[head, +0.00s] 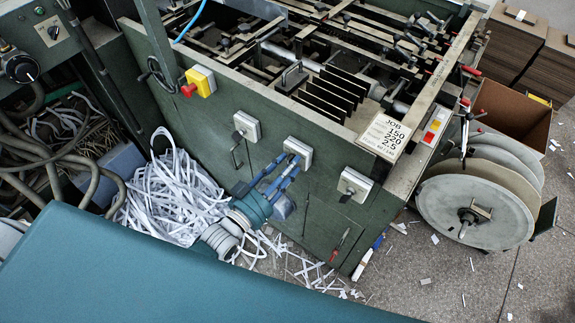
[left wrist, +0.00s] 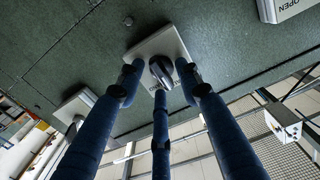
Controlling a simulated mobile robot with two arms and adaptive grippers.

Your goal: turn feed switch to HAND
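Three white switch boxes are on the green machine's front panel. My left gripper (head: 287,166) reaches up to the middle box (head: 300,150), and its blue fingers hide most of the knob there. In the left wrist view, a dark knob (left wrist: 161,69) sits on a white plate (left wrist: 172,42). My left gripper's fingers (left wrist: 160,80) are apart around this knob, with a gap visible at the sides. Whether the lower finger touches it, I cannot tell. The knob's markings are too small to read. My right gripper is not in view.
The other switch boxes are at the left (head: 246,126) and right (head: 355,185). A yellow box with a red button (head: 200,81) is further left. Paper strips (head: 175,195) heap on the floor beside the machine. A large reel (head: 475,211) stands at the right.

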